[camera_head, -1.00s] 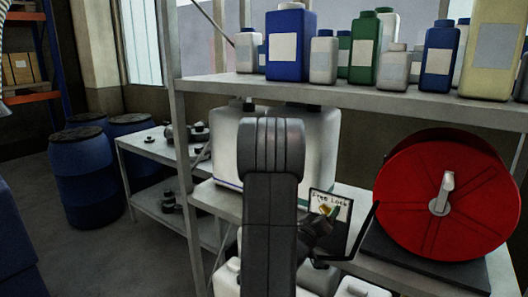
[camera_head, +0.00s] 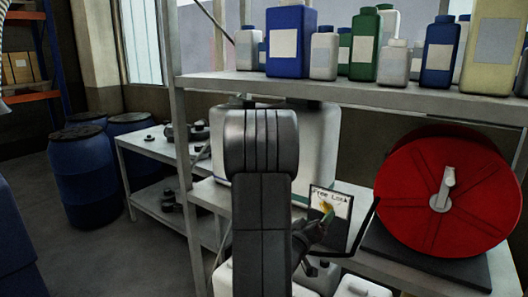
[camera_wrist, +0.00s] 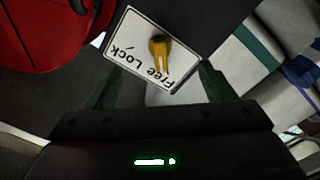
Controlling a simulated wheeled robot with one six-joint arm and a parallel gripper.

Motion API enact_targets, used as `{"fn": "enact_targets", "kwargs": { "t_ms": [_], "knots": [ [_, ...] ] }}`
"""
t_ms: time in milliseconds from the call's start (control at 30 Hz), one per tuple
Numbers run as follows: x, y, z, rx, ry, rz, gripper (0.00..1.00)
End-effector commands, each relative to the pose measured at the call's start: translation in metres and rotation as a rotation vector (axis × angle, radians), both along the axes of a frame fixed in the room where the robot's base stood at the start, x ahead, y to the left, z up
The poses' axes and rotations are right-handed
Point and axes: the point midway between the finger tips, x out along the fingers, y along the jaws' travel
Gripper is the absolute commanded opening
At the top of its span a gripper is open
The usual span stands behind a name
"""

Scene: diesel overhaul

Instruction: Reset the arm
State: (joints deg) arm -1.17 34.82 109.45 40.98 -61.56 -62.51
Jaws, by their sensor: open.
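My arm rises in the middle of the head view and hides part of the shelf. My gripper (camera_head: 326,221) is in front of a small dark panel with a white "Free Lock" label (camera_head: 328,198). In the wrist view my gripper (camera_wrist: 157,82) is open, its two dark green fingers wide apart. The label (camera_wrist: 140,62) with a yellow key-shaped piece (camera_wrist: 159,52) shows beyond and between the fingers. I see nothing gripped, and a gap seems to lie between the fingers and the label.
A red reel (camera_head: 425,205) stands to the right on a dark base (camera_head: 440,267). White canisters (camera_head: 317,150) stand behind my arm. Bottles line the upper shelf (camera_head: 350,92). A metal upright (camera_head: 183,180) is left of my arm. Blue barrels (camera_head: 85,178) stand on the floor at left.

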Motion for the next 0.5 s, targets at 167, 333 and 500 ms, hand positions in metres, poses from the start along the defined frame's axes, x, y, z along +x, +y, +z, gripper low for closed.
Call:
{"fn": "enact_targets", "kwargs": {
  "t_ms": [167,333,500],
  "knots": [
    [0.027,-0.019,0.002,0.000,0.001,-0.003,0.76],
    [0.047,-0.033,0.000,0.030,-0.020,-0.001,0.76],
    [0.046,-0.032,-0.002,0.150,-0.101,0.000,0.76]
  ]
}}
